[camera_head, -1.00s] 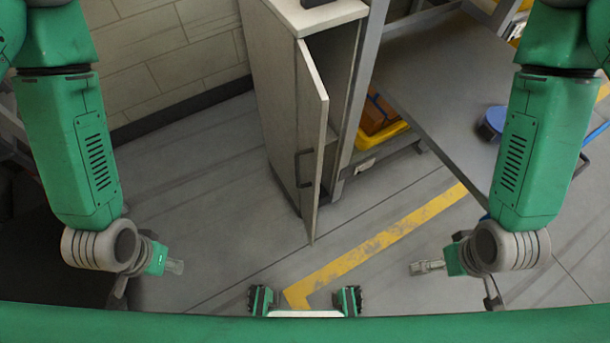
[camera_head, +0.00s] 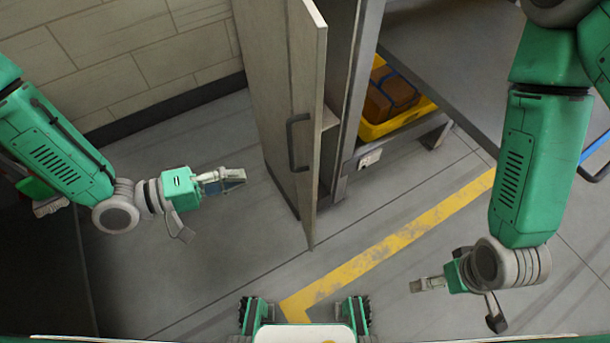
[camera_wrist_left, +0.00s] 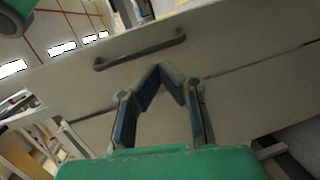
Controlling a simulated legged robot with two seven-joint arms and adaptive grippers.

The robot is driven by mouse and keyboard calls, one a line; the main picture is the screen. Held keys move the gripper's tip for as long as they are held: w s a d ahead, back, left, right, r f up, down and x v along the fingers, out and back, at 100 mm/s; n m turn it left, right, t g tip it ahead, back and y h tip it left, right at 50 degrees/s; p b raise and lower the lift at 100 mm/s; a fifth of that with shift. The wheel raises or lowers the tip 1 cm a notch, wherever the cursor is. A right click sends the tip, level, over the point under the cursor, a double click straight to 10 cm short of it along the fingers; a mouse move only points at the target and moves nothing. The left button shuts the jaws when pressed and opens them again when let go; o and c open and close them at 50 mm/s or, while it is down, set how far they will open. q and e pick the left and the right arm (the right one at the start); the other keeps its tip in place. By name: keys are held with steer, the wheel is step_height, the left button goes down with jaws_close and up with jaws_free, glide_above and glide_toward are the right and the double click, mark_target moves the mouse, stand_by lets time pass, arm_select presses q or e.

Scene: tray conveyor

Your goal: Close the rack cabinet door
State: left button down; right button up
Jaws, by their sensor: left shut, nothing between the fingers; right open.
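The rack cabinet (camera_head: 262,90) stands upright at the top middle of the head view. Its pale door (camera_head: 308,120) is swung open towards me, showing a dark interior with a shelf. The door has a dark bar handle (camera_head: 291,143), which also shows in the left wrist view (camera_wrist_left: 140,50). My left gripper (camera_head: 240,176) is shut and empty, left of the door and apart from it in the head view. In the left wrist view its fingertips (camera_wrist_left: 160,70) meet just below the handle in the picture. My right gripper (camera_head: 414,286) is open and empty over the floor, right of the door.
A block wall (camera_head: 120,60) is behind on the left. The floor left of the door is clear, and a yellow line (camera_head: 400,242) crosses it on the right.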

arm_select(q)
steer(key=h, duration=0.1)
steer(key=g+h+b, duration=0.1)
steer(key=b, duration=0.3)
glide_toward(312, 159)
steer(key=x, duration=0.6)
steer(key=shift+s+d+r, duration=0.1)
steer(key=shift+d, duration=0.05)
steer(key=shift+w+d, duration=0.3)
steer(key=shift+d, duration=0.35)
steer(key=shift+d+r, duration=0.1)
arm_select(e)
steer(key=f, duration=0.5)
steer(key=shift+a, duration=0.4)
arm_select(q)
steer(key=shift+d, duration=0.15)
arm_select(e)
steer(key=shift+d, duration=0.15)
arm_select(q)
steer(key=shift+d, duration=0.1)
arm_select(e)
steer(key=shift+w, duration=0.1)
